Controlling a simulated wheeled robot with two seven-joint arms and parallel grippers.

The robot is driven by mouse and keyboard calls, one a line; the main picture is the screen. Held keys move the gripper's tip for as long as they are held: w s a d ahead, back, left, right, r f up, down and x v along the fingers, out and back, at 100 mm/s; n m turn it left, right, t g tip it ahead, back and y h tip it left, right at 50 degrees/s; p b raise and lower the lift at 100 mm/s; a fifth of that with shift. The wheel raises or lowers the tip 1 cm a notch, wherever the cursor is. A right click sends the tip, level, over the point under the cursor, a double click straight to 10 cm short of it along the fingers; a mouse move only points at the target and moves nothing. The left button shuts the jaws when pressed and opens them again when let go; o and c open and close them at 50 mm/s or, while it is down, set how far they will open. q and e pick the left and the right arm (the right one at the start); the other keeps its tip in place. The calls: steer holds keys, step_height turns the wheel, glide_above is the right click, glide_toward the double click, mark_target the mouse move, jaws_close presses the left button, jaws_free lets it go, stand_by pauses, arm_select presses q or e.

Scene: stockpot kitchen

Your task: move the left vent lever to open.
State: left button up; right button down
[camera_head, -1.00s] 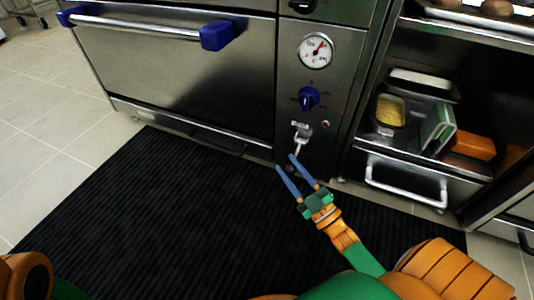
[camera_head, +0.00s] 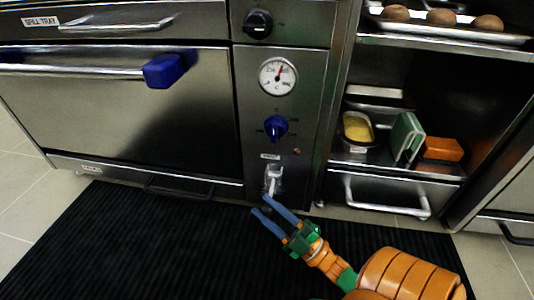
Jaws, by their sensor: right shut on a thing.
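The vent lever (camera_head: 273,181) is a small pale metal lever low on the oven's control panel, under a small label and the blue knob. It hangs downward. It is the only such lever I see. My right gripper (camera_head: 262,206), with blue fingers and a green body, reaches up from the lower right. Its fingertips are at the lower end of the lever, and it is shut on it. The fingers look somewhat apart, and the exact contact is too small to make out. My left gripper is not in view.
The oven door (camera_head: 125,110) with its blue-ended handle (camera_head: 163,71) is left of the panel. A gauge (camera_head: 278,76) and the blue knob (camera_head: 275,127) are above the lever. Right are shelves with food containers and a drawer handle (camera_head: 388,198). A black ribbed mat (camera_head: 130,245) covers the floor.

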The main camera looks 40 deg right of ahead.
steer(key=shift+w+d+f, duration=0.1)
steer(key=shift+d+f, duration=0.05)
steer(key=shift+d, duration=0.1)
steer(key=c, duration=0.6)
jaws_free()
steer(key=shift+h, duration=0.4)
steer(key=shift+o, duration=0.5)
steer(key=shift+f, duration=0.1)
steer(key=v, duration=0.7)
steer(key=shift+d, duration=0.1)
